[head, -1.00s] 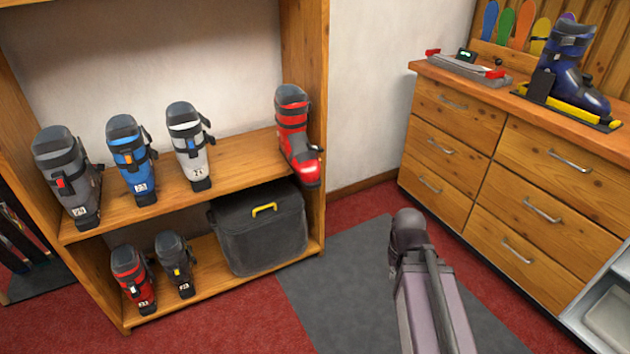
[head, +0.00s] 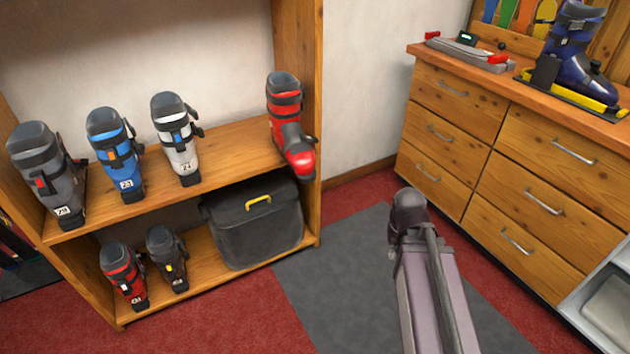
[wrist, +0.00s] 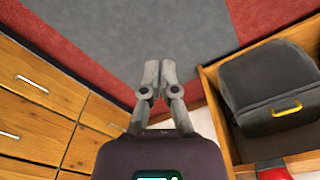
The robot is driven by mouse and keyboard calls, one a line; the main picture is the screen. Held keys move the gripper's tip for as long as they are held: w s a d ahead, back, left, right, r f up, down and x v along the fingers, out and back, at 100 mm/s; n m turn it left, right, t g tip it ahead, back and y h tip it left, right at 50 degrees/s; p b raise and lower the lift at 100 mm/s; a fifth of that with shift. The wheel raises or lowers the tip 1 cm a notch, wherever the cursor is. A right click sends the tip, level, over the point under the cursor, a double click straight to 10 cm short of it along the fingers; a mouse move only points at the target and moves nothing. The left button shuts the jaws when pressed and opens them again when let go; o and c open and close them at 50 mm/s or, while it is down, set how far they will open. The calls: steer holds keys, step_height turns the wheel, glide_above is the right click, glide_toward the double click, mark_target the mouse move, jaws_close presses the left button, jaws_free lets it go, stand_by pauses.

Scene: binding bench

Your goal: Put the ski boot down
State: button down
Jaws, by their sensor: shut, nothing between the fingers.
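In the head view, a red ski boot (head: 291,125) stands at the right end of the upper shelf, turned differently from the others. Grey (head: 47,174), blue (head: 116,153) and white (head: 176,138) boots stand along the same shelf. A dark blue boot (head: 578,55) stands in a yellow and black holder on the bench top. My gripper (wrist: 157,75) shows in the wrist view, shut and empty, over the floor. In the head view my arm is in front of the drawers, and my gripper's fingers are hidden.
The lower shelf holds a small red boot (head: 122,273), a small dark boot (head: 166,257) and a dark bag (head: 252,225) with a yellow handle. The drawer bench (head: 488,148) stands at the right. A grey mat (head: 330,270) lies on clear red floor between them.

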steer(key=w+a+r+n+t+y+p, duration=0.1)
steer(key=w+a+r+n+p, duration=0.2)
steer(key=w+a, duration=0.6)
steer(key=w+a+r+n+t+y+p, duration=0.1)
steer(key=w+a+r+n+p, duration=0.2)
steer(key=w+a+r+p, duration=0.4)
steer(key=w+a+r, duration=0.1)
steer(key=w+a, duration=0.2)
steer(key=shift+w+r+n+t+p, duration=0.25)
steer(key=shift+r+n+t+p, duration=0.05)
steer(key=shift+r, duration=0.05)
steer(key=w+a+f+b, duration=0.3)
steer(key=w+f+b, duration=0.2)
steer(key=f+b, duration=0.4)
steer(key=shift+w+a+f+b, duration=0.25)
steer(key=shift+w+a+b, duration=0.05)
steer(key=shift+w+a, duration=0.05)
